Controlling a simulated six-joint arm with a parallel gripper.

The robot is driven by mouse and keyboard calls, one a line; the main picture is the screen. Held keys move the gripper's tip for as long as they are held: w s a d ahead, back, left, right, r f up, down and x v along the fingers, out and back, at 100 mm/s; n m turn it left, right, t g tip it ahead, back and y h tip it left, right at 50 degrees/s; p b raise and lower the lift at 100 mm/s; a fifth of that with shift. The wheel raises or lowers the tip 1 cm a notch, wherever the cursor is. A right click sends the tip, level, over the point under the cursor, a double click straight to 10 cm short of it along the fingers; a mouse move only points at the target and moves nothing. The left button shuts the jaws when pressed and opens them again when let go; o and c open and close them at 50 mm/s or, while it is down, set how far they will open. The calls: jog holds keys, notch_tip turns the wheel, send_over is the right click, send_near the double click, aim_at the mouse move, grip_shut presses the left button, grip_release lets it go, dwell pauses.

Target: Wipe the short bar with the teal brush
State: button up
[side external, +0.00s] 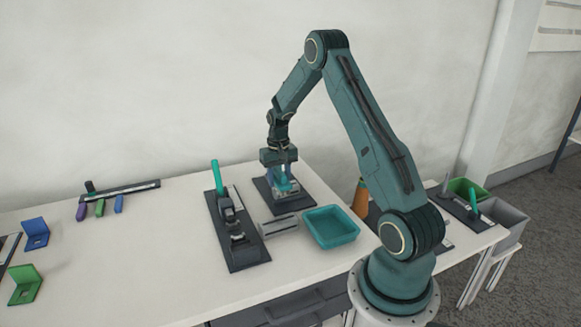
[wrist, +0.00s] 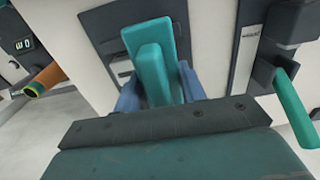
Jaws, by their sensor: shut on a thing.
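My gripper (side external: 281,183) is at the back of the table, low over a dark base plate (side external: 298,203). It is shut on the teal brush (wrist: 150,70). In the wrist view the brush's handle stands between the blue fingers of my gripper (wrist: 158,92), and a wider teal part shows beyond it. The brush shows only as a small teal patch in the side view (side external: 284,176). A pale slotted plate lies beneath it in the wrist view. I cannot make out the short bar for certain, nor whether the brush touches anything; the contact area is hidden.
Left of my gripper, a black fixture (side external: 236,235) carries an upright teal rod (side external: 215,177). A grey block (side external: 280,226) and an empty teal tray (side external: 331,227) stand in front. An orange cylinder (side external: 361,194) is to the right. The table's front middle is free.

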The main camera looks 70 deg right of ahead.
jog(key=shift+w+a, duration=0.35)
jog(key=shift+w+r, duration=0.1)
jog(key=shift+r, duration=4)
jog(key=shift+a, duration=0.1)
jog(key=a+f+n, duration=0.2)
jog(key=a+n, duration=0.1)
jog(key=a, duration=0.7)
jog(key=w+a+f+n, duration=0.1)
jog(key=a+f+n, duration=0.1)
jog(key=a, duration=0.9)
jog(key=a+f+n, duration=0.2)
jog(key=a+n, duration=0.2)
jog(key=a, duration=0.6)
jog(key=shift+w+a+f, duration=0.2)
jog(key=shift+a+f, duration=0.15)
jog(key=shift+f, duration=0.05)
jog(key=shift+w+d, duration=0.1)
